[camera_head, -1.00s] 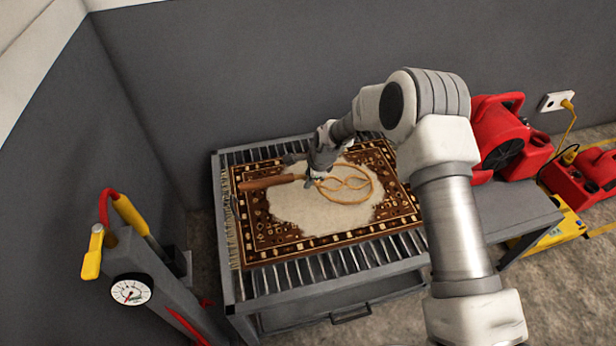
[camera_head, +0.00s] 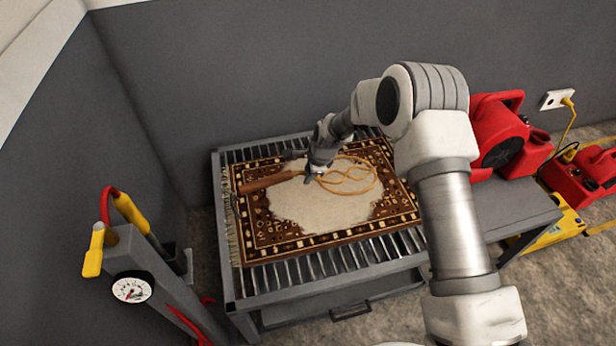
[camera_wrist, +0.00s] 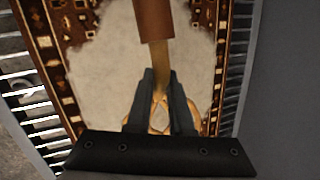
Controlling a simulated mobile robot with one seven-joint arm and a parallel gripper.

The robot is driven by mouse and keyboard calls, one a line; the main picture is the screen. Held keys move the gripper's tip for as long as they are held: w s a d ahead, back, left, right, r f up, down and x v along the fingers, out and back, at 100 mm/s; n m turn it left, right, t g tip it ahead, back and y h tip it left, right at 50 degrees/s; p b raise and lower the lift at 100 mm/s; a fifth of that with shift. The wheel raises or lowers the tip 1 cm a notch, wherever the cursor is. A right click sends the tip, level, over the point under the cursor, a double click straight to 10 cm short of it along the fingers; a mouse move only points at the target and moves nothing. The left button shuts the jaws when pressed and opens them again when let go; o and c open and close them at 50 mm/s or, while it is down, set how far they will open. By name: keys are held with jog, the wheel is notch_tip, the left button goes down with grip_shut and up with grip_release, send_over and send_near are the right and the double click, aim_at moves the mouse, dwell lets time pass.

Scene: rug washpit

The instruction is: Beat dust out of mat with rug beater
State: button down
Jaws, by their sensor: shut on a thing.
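The mat (camera_head: 285,240) is brown with a patterned border and lies flat on a slatted metal table. A large pale dusty patch (camera_head: 318,209) covers its middle. The rug beater has a brown wooden handle (camera_head: 268,182) pointing left and a looped cane head (camera_head: 352,178) to the right. My gripper (camera_head: 314,174) is shut on the beater at its neck, above the mat's upper part. In the wrist view my gripper (camera_wrist: 161,80) has its fingers on either side of the cane neck, with the brown handle (camera_wrist: 154,18) beyond. Whether the head touches the mat is unclear.
The slatted table (camera_head: 300,275) has a grey frame. A red blower (camera_head: 500,135) stands on a grey surface to the right. A grey post with a gauge (camera_head: 132,289) and yellow-red hose stands at left. Grey walls close off the back and left.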

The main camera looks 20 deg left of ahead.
jog(key=shift+f, duration=0.15)
notch_tip(320, 180, down, 6)
jog(key=b, duration=0.4)
jog(key=shift+r+p, duration=1.2)
jog(key=shift+r, duration=0.9)
jog(key=shift+f, duration=0.1)
notch_tip(320, 180, down, 6)
jog(key=b, duration=0.3)
jog(key=shift+r+p, duration=1.25)
jog(key=shift+r, duration=0.85)
jog(key=shift+f, duration=0.1)
